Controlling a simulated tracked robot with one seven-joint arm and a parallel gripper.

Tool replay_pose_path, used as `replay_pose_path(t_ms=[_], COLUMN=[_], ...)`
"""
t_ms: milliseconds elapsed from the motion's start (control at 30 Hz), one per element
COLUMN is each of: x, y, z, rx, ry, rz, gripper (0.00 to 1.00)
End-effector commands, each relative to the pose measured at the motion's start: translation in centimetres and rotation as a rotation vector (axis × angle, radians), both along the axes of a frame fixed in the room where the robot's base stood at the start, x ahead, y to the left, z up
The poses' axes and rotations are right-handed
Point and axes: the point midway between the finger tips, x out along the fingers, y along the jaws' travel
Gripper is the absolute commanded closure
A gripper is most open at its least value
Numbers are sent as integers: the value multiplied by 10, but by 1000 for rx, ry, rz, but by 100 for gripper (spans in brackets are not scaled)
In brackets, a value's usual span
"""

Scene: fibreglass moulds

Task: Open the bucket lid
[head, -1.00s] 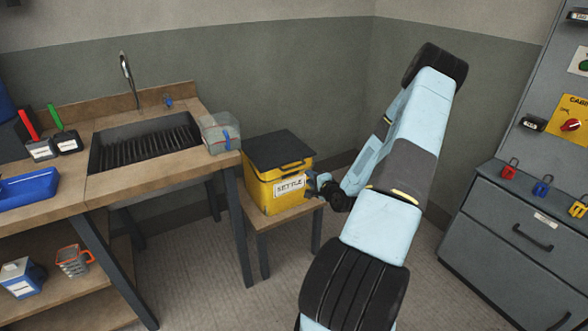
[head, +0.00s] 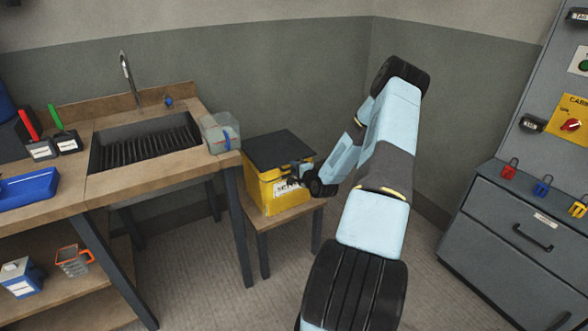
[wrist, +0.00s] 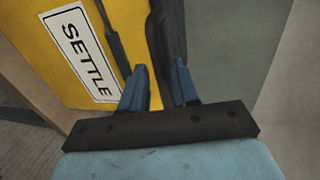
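The yellow bucket (head: 270,191) with a white SETTLE label stands on a low wooden stand. Its dark lid (head: 277,149) lies flat and closed on top. My gripper (head: 299,174) is at the bucket's front right, near the lid's front edge, and partly covers the label. In the wrist view the bucket (wrist: 50,60) appears turned on its side, with the dark lid edge (wrist: 168,35) in front of the fingers. The two blue fingers of my gripper (wrist: 159,83) are apart, lined up with that edge. I cannot tell whether they touch it.
A grey wall is behind the bucket. A grey drawer cabinet (head: 520,240) is at the right. The floor between is free.

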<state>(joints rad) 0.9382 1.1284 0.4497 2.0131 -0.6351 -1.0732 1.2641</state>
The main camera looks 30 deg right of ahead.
Motion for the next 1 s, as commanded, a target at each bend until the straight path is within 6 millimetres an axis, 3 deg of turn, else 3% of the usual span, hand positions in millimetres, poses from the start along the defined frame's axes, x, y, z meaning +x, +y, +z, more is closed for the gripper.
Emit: replay_pose_path(t_ms=[167, 467, 767, 1000], x=[10, 12, 11, 11], y=[0, 0, 0, 0], z=[-2, -2, -3, -3], rx=[-1, 0, 0, 0], ry=[1, 1, 1, 3], rz=[1, 0, 0, 0], gripper=[70, 70, 99, 100])
